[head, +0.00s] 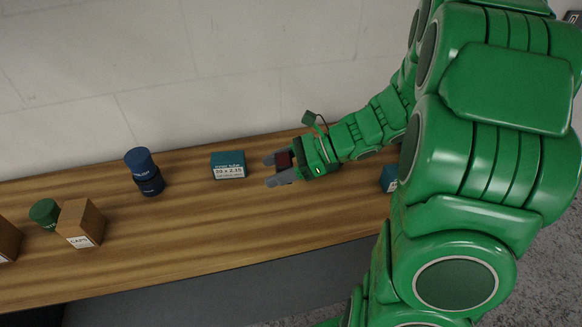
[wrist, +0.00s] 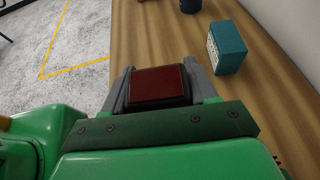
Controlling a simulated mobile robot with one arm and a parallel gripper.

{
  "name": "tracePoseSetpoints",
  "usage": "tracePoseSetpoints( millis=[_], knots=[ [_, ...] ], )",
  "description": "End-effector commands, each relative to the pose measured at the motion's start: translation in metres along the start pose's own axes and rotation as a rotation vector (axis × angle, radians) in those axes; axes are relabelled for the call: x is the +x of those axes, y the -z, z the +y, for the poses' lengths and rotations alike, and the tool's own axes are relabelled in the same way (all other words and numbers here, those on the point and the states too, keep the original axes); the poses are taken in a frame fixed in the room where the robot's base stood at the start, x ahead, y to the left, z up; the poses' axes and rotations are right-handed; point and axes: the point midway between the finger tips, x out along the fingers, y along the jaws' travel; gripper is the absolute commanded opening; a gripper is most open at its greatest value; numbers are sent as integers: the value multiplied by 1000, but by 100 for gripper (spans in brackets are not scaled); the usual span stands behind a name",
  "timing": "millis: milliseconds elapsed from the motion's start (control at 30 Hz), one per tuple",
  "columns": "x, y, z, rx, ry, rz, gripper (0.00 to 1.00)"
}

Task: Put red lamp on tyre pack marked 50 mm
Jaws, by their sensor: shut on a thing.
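My gripper (head: 271,171) is shut on the red lamp (head: 284,160), a dark red block with a black body, above the wooden bench. In the wrist view the red lamp (wrist: 157,84) sits between the two grey fingers of my gripper (wrist: 160,70). I cannot read a 50 mm mark on anything. A teal box (head: 228,165) with a white label, seemingly "20 x 2.15", stands on the bench to the left of my gripper. It also shows in the wrist view (wrist: 228,47), ahead and to the right of the lamp.
Dark blue cylinders (head: 145,172) are stacked left of the teal box. Further left are a green cylinder (head: 44,212) and brown boxes (head: 82,224). Another teal box (head: 388,179) is partly hidden by my arm. The wooden bench (head: 220,225) is clear in front; a wall stands behind.

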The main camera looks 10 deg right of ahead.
Motion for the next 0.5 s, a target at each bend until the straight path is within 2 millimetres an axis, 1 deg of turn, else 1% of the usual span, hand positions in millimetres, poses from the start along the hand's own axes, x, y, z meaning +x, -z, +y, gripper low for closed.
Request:
tracePoseSetpoints(
  millis=[167,400,500],
  knots=[
    [-29,-7,-1,18,51,-5,26],
    [-82,-20,4,54,146,-7,26],
    [-102,-24,8,71,181,-5,26]
  ],
)
